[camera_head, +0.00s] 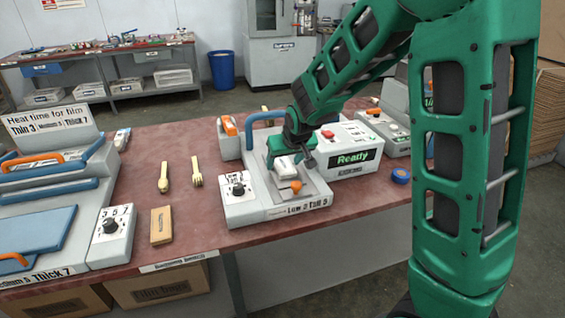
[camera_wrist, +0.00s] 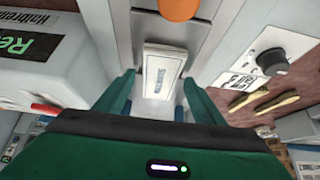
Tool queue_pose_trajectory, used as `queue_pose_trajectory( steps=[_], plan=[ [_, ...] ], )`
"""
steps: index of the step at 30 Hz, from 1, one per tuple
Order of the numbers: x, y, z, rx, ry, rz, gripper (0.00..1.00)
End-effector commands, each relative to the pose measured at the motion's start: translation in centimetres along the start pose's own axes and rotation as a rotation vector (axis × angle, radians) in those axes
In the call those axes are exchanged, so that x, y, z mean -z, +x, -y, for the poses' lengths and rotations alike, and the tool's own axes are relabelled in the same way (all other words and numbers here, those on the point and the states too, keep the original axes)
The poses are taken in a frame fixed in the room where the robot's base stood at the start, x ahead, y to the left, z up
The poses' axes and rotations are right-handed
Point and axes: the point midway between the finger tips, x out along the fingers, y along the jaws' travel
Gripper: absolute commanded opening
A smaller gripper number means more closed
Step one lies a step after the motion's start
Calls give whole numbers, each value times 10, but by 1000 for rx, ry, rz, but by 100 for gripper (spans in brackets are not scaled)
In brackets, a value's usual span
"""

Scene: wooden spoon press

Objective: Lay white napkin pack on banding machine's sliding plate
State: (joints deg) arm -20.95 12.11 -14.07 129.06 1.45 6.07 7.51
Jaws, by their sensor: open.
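The white napkin pack (camera_wrist: 163,72) shows in the wrist view as a pale block with dark print, over the grey sliding plate. In the head view the pack (camera_head: 285,166) is partly hidden by my gripper (camera_head: 291,158). The banding machine's sliding plate (camera_head: 313,190) is a light grey panel with an orange knob (camera_head: 296,186) at its front; the knob (camera_wrist: 178,8) also shows in the wrist view. My gripper (camera_wrist: 161,85) is open, with one green finger on each side of the pack and gaps visible. Whether the pack fully touches the plate is hard to tell.
The "Ready" box (camera_head: 351,157) stands right of the plate, and the dial (camera_head: 238,190) is at its left. A wooden spoon (camera_head: 164,178), a wooden fork (camera_head: 196,172) and a brown block (camera_head: 161,225) lie on the red table (camera_head: 190,225). A heat sealer (camera_head: 50,185) is far left.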

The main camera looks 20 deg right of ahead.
Motion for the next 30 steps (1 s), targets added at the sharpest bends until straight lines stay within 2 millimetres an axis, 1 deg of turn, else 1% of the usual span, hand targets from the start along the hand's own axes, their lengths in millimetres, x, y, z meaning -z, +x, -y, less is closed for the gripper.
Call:
queue_pose_trajectory(
  steps=[5,8,21,25,30],
  plan=[
    [2,-11,0,1,1,-3,63],
    [2,-25,0,1,1,-4,63],
    [1,-96,0,1,1,-4,63],
    [1,-110,-1,0,1,-3,63],
    [1,-120,-1,0,1,-1,63]
  ],
)
